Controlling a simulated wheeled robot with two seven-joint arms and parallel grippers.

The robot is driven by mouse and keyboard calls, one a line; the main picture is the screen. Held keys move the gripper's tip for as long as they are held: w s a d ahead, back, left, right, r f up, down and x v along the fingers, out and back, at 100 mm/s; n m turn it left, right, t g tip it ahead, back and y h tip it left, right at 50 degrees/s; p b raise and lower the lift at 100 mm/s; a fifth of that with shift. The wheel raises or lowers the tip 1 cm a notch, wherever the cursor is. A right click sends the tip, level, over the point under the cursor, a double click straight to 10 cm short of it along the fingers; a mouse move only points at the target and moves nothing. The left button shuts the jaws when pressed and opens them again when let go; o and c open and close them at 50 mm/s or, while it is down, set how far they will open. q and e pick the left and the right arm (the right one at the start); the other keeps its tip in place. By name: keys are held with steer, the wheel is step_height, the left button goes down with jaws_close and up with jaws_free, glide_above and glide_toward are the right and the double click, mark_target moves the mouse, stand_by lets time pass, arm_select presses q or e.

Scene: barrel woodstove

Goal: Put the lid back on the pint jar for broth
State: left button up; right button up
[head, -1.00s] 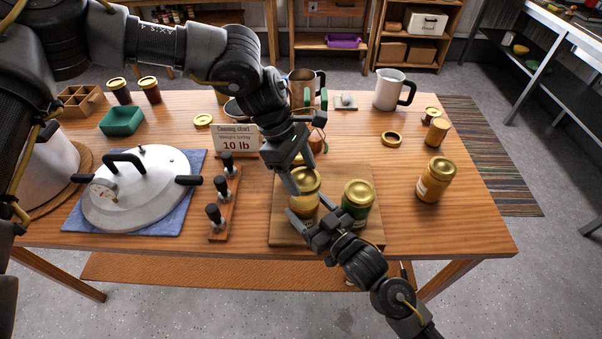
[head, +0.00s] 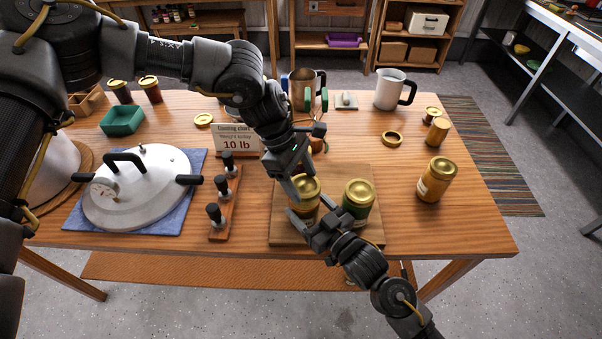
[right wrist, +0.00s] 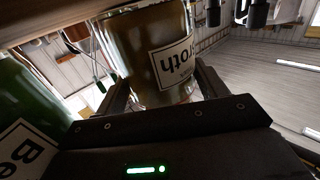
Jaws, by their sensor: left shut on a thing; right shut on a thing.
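The pint jar for broth (head: 301,209) stands on the wooden board, brownish with a gold lid (head: 306,186) at its mouth. In the right wrist view the jar (right wrist: 152,55) shows a white label ending in "roth", upside down. My left gripper (head: 301,184) reaches down from above and is shut on the lid. My right gripper (head: 306,216) comes from the front and is shut around the jar's body. The lid sits on or right at the rim; whether it is fully seated I cannot tell.
A green jar with a gold lid (head: 358,197) stands close to the right on the board (head: 285,235). Another gold-lidded jar (head: 436,180) is farther right. A wooden rack with black-knobbed pieces (head: 226,205) and a large pot lid (head: 140,190) lie left. The table's front right is clear.

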arm_select(q)
steer(key=shift+f, duration=0.65)
stand_by(0.5)
arm_select(e)
steer(key=c, duration=0.5)
arm_select(q)
steer(key=m, duration=0.2)
steer(key=m+g+y, duration=0.1)
steer(key=m, duration=0.1)
steer(key=m+g+y, duration=0.1)
steer(key=m, duration=0.2)
steer(key=shift+w+d, duration=0.25)
steer(key=m, duration=0.1)
steer(key=m+y, duration=0.1)
steer(key=m, duration=0.1)
steer(key=m+y, duration=0.1)
steer(key=m, duration=0.1)
steer(key=shift+d+g, duration=0.25)
steer(key=shift+g, duration=0.15)
arm_select(e)
steer(key=shift+d, duration=0.1)
arm_select(q)
steer(key=shift+m, duration=0.4)
steer(key=shift+a, duration=0.1)
steer(key=o, duration=1)
steer(key=shift+c, duration=0.2)
